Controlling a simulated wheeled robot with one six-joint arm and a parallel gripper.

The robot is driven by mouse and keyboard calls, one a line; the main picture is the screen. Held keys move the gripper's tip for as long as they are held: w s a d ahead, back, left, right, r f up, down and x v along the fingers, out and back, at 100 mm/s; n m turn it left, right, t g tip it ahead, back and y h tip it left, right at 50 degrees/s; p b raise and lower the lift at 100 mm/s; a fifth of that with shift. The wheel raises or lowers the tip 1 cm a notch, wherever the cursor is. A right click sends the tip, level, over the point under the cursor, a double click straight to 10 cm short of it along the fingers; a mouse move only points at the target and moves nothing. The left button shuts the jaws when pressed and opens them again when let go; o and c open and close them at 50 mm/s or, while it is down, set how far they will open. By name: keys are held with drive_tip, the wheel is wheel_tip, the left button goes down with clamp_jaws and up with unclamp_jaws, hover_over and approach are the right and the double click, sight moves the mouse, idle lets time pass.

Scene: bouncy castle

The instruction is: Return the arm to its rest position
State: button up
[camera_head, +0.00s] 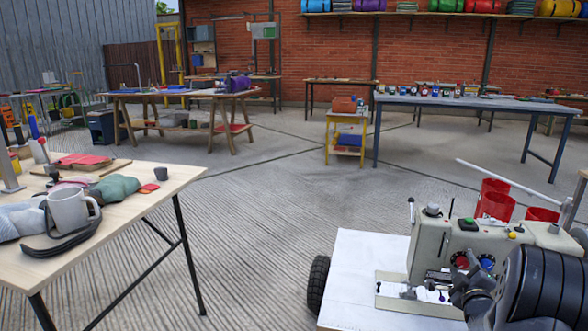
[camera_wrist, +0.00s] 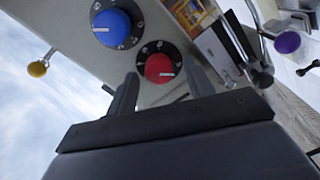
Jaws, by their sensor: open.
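My gripper (camera_wrist: 163,84) is open in the wrist view, its two dark fingers apart. A red dial (camera_wrist: 159,68) shows between the fingers, with a blue dial (camera_wrist: 112,27) beyond and to the left; I cannot tell whether the fingers touch the red dial. Both dials are on the face of a cream sewing machine (camera_head: 428,244). In the head view my dark arm comes in at the lower right, and my gripper (camera_head: 462,282) is close to the machine's front, below the dials. The fingertips are hard to make out there.
The machine stands on a white table (camera_head: 365,270). Red cups (camera_head: 495,204) stand behind it. A wooden table (camera_head: 150,182) at left holds a grey mug (camera_head: 68,211) and cloths. Open concrete floor (camera_head: 270,225) lies between the tables.

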drive_tip(key=m+p, duration=0.2)
drive_tip(key=p, duration=0.1)
drive_tip(key=m+p, duration=0.2)
drive_tip(key=p, duration=0.2)
drive_tip(key=m+p, duration=0.3)
drive_tip(key=shift+d+r, duration=0.1)
drive_tip(key=shift+r, duration=0.2)
drive_tip(key=m+p, duration=0.2)
drive_tip(key=p, duration=0.1)
drive_tip(key=shift+f, duration=0.15)
drive_tip(key=shift+f, duration=0.1)
